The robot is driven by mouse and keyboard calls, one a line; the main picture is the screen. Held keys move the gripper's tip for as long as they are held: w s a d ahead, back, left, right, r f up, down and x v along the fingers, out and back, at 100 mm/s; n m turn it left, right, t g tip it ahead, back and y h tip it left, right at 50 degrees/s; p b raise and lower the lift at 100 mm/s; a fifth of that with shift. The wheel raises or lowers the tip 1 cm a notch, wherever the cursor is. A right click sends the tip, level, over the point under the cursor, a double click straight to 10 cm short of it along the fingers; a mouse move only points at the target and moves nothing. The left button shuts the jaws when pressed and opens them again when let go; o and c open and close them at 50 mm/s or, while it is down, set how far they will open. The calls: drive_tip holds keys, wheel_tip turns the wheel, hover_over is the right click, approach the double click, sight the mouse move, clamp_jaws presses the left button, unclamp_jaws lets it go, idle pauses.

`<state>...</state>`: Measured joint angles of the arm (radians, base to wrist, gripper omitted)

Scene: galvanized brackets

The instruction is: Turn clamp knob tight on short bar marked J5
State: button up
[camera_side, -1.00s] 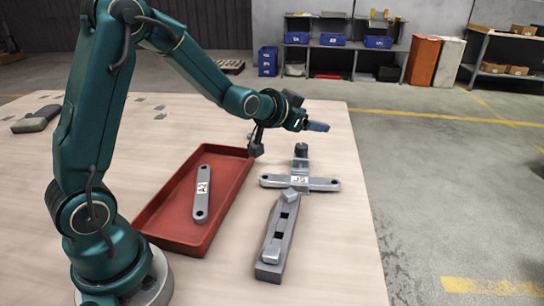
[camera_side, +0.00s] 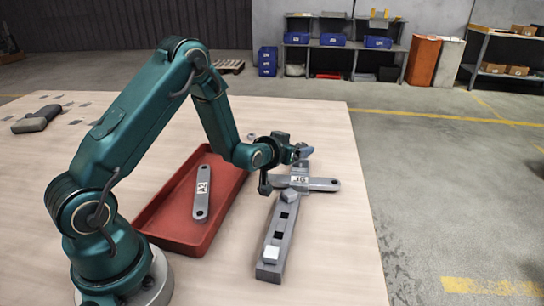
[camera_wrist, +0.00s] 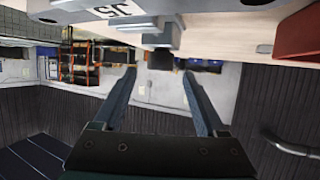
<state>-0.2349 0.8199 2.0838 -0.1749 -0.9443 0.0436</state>
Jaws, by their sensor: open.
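The short grey bar marked J5 (camera_side: 325,184) lies across the far end of a grey fixture block (camera_side: 270,255), its white label facing up. In the wrist view the label (camera_wrist: 118,9) shows at the top edge. The dark clamp knob (camera_wrist: 160,60) hangs between my fingertips in that view, below the grey clamp body (camera_wrist: 158,36). In the side view my gripper (camera_side: 303,152) covers the knob. My gripper is open, with a gap to the knob on both sides in the wrist view (camera_wrist: 158,76). I cannot tell how deep the knob sits between the fingers.
A red tray (camera_side: 217,222) left of the fixture holds another grey bar marked A2 (camera_side: 202,190). A dark grey object (camera_side: 37,118) and small flat pieces lie at the table's far left. The table right of the fixture is clear.

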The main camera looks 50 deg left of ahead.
sight(302, 145)
drive_tip(key=shift+x, duration=2.1)
clamp_jaws()
